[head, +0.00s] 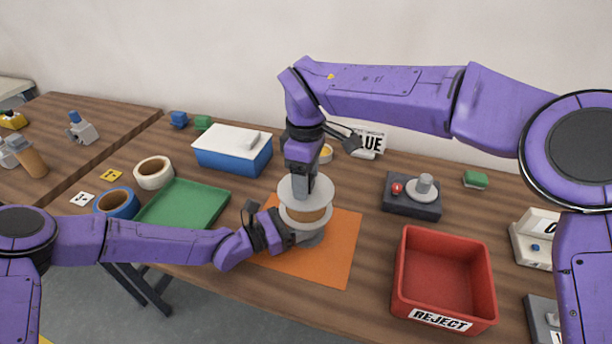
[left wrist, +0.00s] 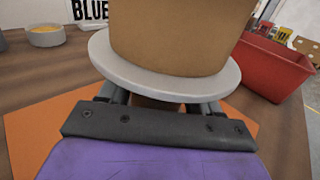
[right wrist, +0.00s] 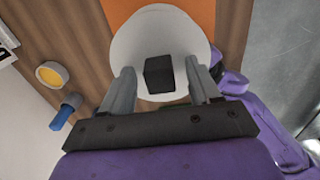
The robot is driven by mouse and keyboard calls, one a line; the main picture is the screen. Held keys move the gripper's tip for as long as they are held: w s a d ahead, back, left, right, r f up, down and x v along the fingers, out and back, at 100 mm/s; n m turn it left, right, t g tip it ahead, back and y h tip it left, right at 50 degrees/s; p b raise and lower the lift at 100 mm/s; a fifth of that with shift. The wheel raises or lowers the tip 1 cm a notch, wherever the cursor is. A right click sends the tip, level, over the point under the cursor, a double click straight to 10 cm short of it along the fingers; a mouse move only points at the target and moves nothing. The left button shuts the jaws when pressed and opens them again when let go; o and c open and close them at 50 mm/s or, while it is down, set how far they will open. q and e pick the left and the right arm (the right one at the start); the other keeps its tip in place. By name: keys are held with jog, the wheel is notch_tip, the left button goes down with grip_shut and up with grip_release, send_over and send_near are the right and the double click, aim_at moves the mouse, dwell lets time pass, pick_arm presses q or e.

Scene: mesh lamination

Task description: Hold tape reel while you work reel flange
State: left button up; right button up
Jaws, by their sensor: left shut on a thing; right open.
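The tape reel (head: 306,213) has a tan wound core between pale grey discs and stands over the orange mat (head: 340,245). In the left wrist view its tan core (left wrist: 180,35) rises above the lower disc (left wrist: 165,82). The reel flange (head: 320,188) is the top grey disc; in the right wrist view it (right wrist: 190,45) has a dark square block at its centre. My left gripper (head: 288,232) is shut on the tape reel low on its near left side. My right gripper (head: 306,185) points down over the flange, open, its fingers (right wrist: 165,90) on either side of the dark block.
A red REJECT bin (head: 445,280) stands to the right. A green tray (head: 185,205), a blue box with white lid (head: 234,148) and tape rolls (head: 153,173) are to the left. A dark box with a red button (head: 412,195) sits behind the bin.

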jog(key=shift+f, duration=0.15)
grip_shut()
jog(key=shift+r, duration=0.25)
dwell(0.4)
jog(key=shift+r, duration=3.6)
pick_arm(q)
jog(key=o, duration=1.6)
